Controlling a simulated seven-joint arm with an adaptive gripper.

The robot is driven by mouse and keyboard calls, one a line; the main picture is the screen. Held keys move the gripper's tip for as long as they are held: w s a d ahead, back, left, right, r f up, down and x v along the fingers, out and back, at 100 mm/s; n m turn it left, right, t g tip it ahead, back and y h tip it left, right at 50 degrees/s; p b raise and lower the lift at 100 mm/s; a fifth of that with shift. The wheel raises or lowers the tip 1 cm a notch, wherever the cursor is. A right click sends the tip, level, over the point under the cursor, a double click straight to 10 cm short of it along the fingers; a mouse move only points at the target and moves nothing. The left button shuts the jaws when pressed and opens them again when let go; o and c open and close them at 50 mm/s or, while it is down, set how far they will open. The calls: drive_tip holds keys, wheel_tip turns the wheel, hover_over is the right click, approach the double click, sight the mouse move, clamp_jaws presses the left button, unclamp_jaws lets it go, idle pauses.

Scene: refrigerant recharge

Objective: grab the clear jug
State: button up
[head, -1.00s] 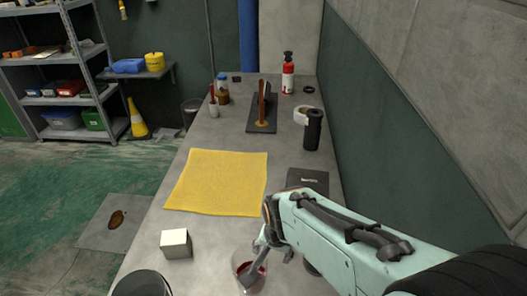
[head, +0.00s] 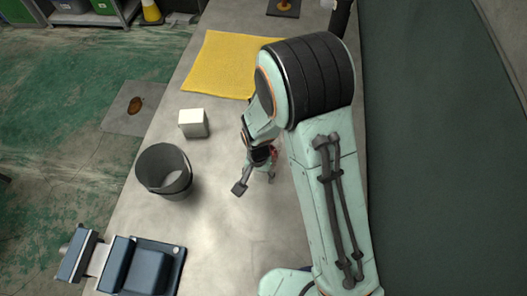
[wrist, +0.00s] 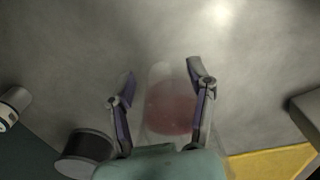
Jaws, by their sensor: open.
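The clear jug (wrist: 170,105), holding a reddish liquid, shows in the wrist view between the two fingers of my gripper (wrist: 162,76). The fingers stand apart, one on each side of it, and I cannot tell whether either one touches it. The lower part of the wrist view is covered by my gripper's body, which hides part of the jug. In the head view my gripper (head: 255,183) is over the grey bench, and only a small reddish patch of the jug (head: 274,155) shows beside it.
A white block (head: 194,123) and a dark bucket (head: 165,172) stand left of my gripper. A yellow cloth (head: 222,65) lies beyond. A blue device (head: 150,268) is at the near left. A black cylinder (wrist: 85,148) shows in the wrist view. Bench below my gripper is clear.

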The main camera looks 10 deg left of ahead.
clamp_jaws()
drive_tip(key=shift+r, duration=0.1)
